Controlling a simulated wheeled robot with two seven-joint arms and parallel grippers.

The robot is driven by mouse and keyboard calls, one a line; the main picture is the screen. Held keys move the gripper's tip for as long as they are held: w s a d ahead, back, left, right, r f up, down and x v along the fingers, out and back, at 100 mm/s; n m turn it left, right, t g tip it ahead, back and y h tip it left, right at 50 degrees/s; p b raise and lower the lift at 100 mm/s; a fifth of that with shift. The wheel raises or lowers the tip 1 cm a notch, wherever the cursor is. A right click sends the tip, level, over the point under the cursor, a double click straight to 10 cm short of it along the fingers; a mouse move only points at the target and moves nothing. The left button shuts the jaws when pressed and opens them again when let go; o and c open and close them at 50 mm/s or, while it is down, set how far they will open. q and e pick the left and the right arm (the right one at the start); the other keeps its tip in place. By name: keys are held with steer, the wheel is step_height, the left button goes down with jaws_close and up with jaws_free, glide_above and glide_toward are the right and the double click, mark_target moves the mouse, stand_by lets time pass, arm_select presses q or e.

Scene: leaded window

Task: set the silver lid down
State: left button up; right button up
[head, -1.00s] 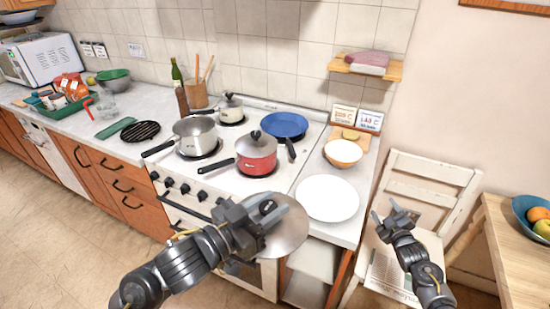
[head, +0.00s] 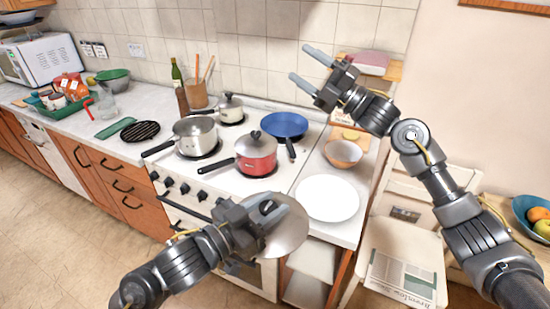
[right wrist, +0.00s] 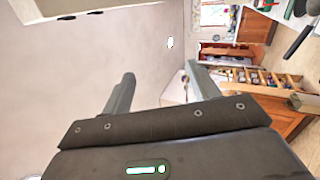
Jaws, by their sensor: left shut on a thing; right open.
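The silver lid (head: 287,238) is a round, shiny disc with a dark knob. My left gripper (head: 268,212) is shut on it and holds it in front of the stove, just left of the counter's front end. The gripper hides part of the lid. My right gripper (head: 306,64) is open and empty, raised in front of the tiled wall above the back of the stove. In the right wrist view its two fingers (right wrist: 160,95) stand apart with nothing between them.
A white plate (head: 327,198) lies on the counter right of the stove (head: 190,208), with a bowl (head: 343,153) behind it. The stove carries a steel pot (head: 195,137), a red pot (head: 256,153), a small pot (head: 230,107) and a blue pan (head: 284,124). A white chair (head: 408,246) stands at right.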

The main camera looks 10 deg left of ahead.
steer(key=s+a+r+n+g+h, duration=0.2)
steer(key=s+a+r+n+g, duration=0.3)
steer(key=s+a+n+g, duration=0.55)
steer(key=s+a+f+n+g+h, duration=0.1)
steer(key=s+a+f+h, duration=0.15)
steer(key=s, duration=0.45)
steer(key=s+a+f+n+g+h, duration=0.1)
steer(key=s+a+n+h, duration=0.1)
steer(key=s+a+h, duration=0.3)
arm_select(q)
steer(key=shift+a, duration=0.1)
arm_select(e)
steer(key=t+h, duration=0.6)
steer(key=h, duration=0.5)
glide_toward(268, 207)
steer(key=shift+m, duration=0.45)
steer(key=f, duration=0.5)
steer(key=a+f, duration=0.1)
steer(key=f, duration=0.2)
steer(key=shift+w+f, duration=0.3)
steer(key=shift+w, duration=0.1)
